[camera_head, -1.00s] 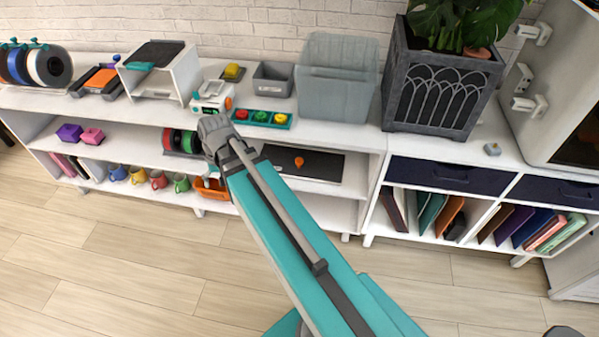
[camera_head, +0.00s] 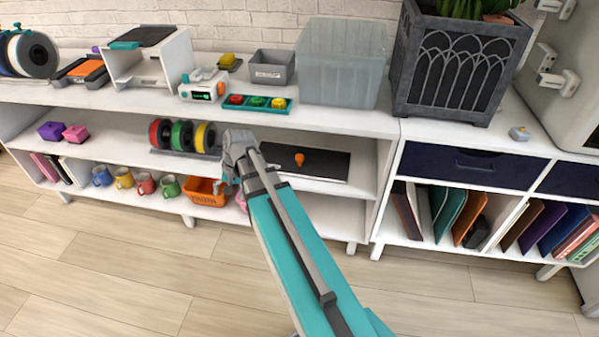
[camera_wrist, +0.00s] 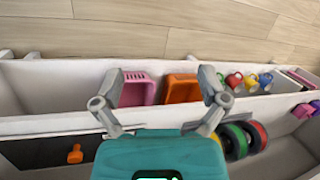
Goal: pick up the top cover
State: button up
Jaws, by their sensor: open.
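A flat black panel with an orange knob (camera_head: 300,159) lies on the middle shelf; it may be the top cover, but I cannot tell for sure. It also shows in the wrist view at lower left, with its orange knob (camera_wrist: 75,154). A white open-fronted frame (camera_head: 152,67) on the top shelf also has a dark top with a teal piece at its front. My gripper (camera_wrist: 160,86) is open and empty in the wrist view, its fingers spread over the bins of the lower shelf. In the head view it is left of the black panel, in front of the shelving.
Red, green and yellow spools (camera_head: 182,136) stand left of the panel. An orange bin (camera_head: 205,191) and several mugs are below. The top shelf holds a white device (camera_head: 204,84), a teal button tray (camera_head: 257,103) and a translucent bin (camera_head: 340,62). The floor in front is clear.

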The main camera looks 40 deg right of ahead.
jog(key=w+d+f+m+t+y+b, duration=0.1)
jog(key=w+d+f+m+y+b, duration=0.2)
jog(key=d+f+b, duration=0.35)
jog(key=m+t+y+b, duration=0.2)
jog(key=m+t+b, duration=0.3)
jog(key=m+b, duration=0.5)
send_over(312, 166)
jog(key=a+p, duration=0.2)
jog(key=a, duration=1)
jog(key=f, duration=0.1)
jog(key=f+m, duration=0.2)
jog(key=shift+w+f, duration=0.2)
jog(key=shift+w, duration=0.1)
jog(key=d+m+t+b, duration=0.1)
jog(key=d+m, duration=0.1)
jog(key=d, duration=0.2)
jog(key=s+d+m+t+b, duration=0.1)
jog(key=d, duration=0.3)
jog(key=d+m+t+b, duration=0.1)
jog(key=d+m+b, duration=0.1)
jog(key=d, duration=0.2)
jog(key=shift+s+d+m+t, duration=0.2)
jog(key=shift+s+m+t, duration=0.1)
jog(key=shift+s, duration=0.1)
jog(key=shift+s+d+r, duration=0.2)
jog(key=shift+d, duration=0.25)
jog(key=shift+b+x, duration=0.5)
jog(key=shift+x, duration=0.7)
